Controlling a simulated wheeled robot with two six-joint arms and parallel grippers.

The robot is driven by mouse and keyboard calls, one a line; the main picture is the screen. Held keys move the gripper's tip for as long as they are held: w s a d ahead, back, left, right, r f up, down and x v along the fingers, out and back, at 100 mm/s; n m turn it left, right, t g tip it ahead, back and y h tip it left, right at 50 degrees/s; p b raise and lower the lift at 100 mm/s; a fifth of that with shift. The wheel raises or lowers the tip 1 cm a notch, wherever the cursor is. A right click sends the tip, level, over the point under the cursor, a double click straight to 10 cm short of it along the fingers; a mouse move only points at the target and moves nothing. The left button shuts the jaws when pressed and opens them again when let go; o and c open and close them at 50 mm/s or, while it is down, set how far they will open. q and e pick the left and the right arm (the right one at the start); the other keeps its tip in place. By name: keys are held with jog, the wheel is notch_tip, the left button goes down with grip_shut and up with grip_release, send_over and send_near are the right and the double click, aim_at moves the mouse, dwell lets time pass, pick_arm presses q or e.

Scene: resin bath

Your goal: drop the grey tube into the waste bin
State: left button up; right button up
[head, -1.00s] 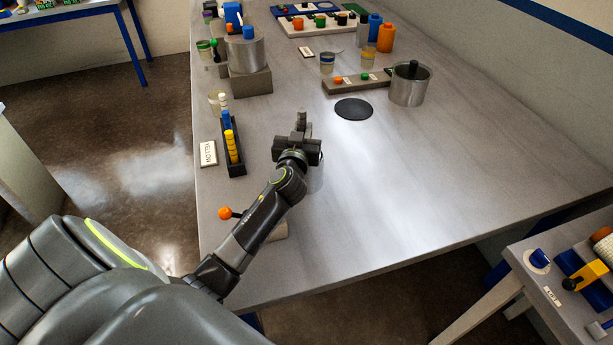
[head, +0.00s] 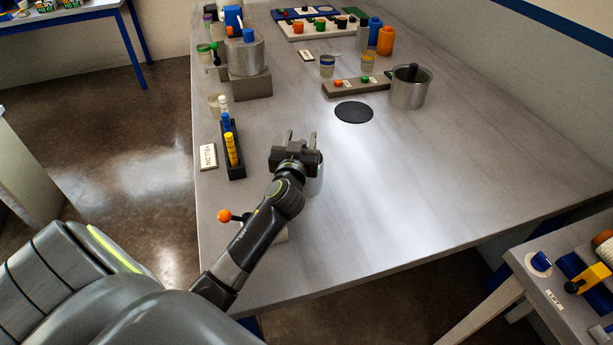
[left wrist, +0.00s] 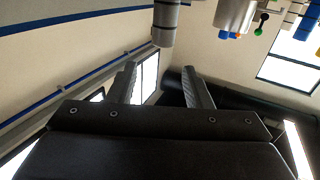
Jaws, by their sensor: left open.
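My left gripper (head: 301,137) is open and empty over the near middle of the table, well short of the tube. In the left wrist view, the fingers (left wrist: 158,88) stand apart with nothing between them. A grey cylinder (left wrist: 165,22) shows upside down at the top there; I cannot tell for sure which one it is. I cannot make out the waste bin for certain. My right gripper is not in view.
A light grey cylinder (head: 316,183) is partly hidden behind my left gripper. A dark rack (head: 238,170) with yellow pieces stands left. Farther back are a black disc (head: 353,112), a metal pot (head: 405,92) and a blue bottle (head: 375,28). The table's right side is clear.

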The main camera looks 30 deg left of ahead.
pick_arm(q)
jog(key=b+v, duration=0.2)
jog(key=v, duration=1.2)
jog(key=shift+s+b, duration=0.3)
jog(key=shift+b, duration=0.05)
jog(key=shift+d, duration=0.1)
jog(key=shift+f, duration=0.1)
